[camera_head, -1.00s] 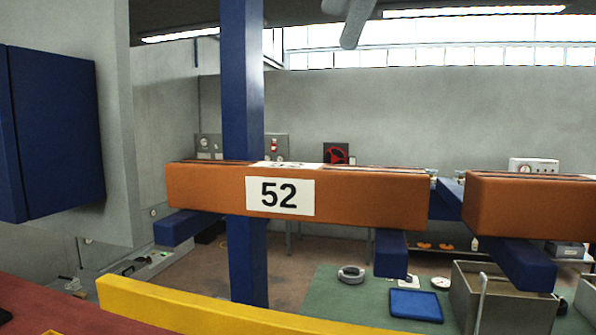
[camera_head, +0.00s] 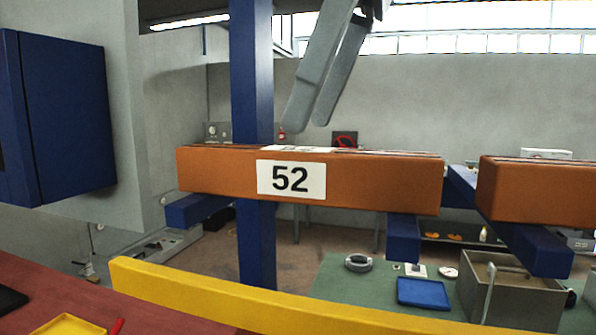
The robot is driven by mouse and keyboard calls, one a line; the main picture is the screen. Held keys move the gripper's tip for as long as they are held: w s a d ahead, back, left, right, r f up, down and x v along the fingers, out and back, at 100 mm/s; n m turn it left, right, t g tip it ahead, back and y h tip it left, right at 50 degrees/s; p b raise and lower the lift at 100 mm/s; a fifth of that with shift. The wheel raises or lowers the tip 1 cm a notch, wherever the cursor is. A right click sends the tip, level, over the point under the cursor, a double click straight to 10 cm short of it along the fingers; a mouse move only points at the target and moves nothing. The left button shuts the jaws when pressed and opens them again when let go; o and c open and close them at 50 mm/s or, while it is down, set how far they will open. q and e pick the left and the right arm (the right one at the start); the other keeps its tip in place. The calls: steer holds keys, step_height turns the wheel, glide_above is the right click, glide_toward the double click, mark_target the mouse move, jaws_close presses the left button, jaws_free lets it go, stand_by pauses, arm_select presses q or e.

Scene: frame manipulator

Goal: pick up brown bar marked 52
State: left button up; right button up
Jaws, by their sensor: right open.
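The brown bar marked 52 (camera_head: 382,184) lies level across blue support arms in the middle of the head view. A white label with a black 52 is on its front face. My right gripper (camera_head: 306,126) comes down from the top, pointing downward just above the bar, with a small gap to it in the picture. Its two grey fingers are apart and hold nothing. Its depth relative to the bar is hard to tell. My left gripper is not in view.
A blue upright post (camera_head: 252,75) stands behind the bar. A second brown bar (camera_head: 535,190) is at the right. A yellow rail (camera_head: 230,300) crosses the foreground. A blue cabinet (camera_head: 68,115) hangs at the left. A grey bin (camera_head: 510,293) stands lower right.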

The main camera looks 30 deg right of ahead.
mark_target(300, 149)
steer(key=shift+x, duration=2.8)
steer(key=shift+d, duration=0.1)
steer(key=shift+c, duration=0.2)
jaws_close()
